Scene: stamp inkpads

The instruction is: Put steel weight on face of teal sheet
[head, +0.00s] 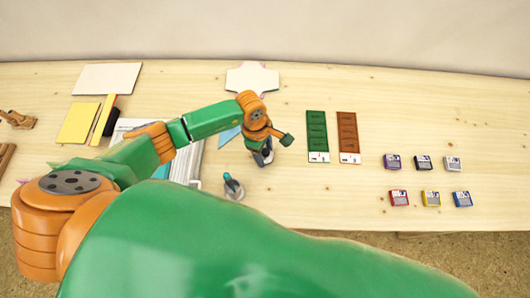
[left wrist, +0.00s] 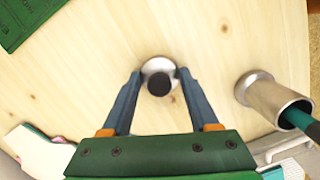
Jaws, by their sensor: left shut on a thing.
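The steel weight (left wrist: 157,66) is a small round silver piece with a black knob, seen from above in the left wrist view. My left gripper (left wrist: 158,75) is shut on it, with one blue finger on each side. In the head view my left gripper (head: 263,156) is low over the middle of the table, and the weight is mostly hidden there. The teal sheet (head: 228,137) lies left of the gripper, largely covered by my left arm. My right gripper is out of view.
A metal cup (head: 233,189) holding a teal-handled tool stands close to the gripper, left and nearer. Green (head: 317,132) and brown (head: 348,133) boards lie to the right, with several inkpads (head: 424,162) beyond. A white sheet (head: 252,79) lies behind.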

